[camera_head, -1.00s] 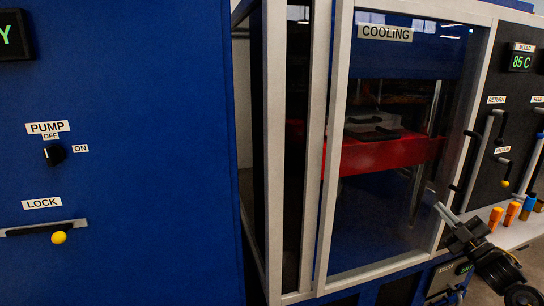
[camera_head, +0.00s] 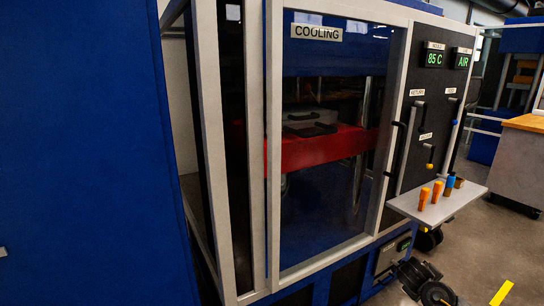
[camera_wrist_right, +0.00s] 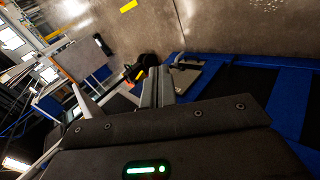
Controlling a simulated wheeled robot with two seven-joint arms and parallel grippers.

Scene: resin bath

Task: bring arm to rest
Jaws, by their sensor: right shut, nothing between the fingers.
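My right gripper (camera_wrist_right: 157,88) shows in the right wrist view with its two grey fingers together and nothing between them. It points out over the grey floor, beside the blue machine frame (camera_wrist_right: 290,100). In the head view, black links of my right arm show low at the bottom right, below the small shelf; the fingers cannot be made out there. My left gripper is in neither view.
The machine's glass door (camera_head: 335,150) is labelled COOLING, with a red platen (camera_head: 320,149) behind it. A dark control panel (camera_head: 425,110) with handles stands right of it. A shelf (camera_head: 440,205) with orange and blue pegs juts out. Open floor lies at right.

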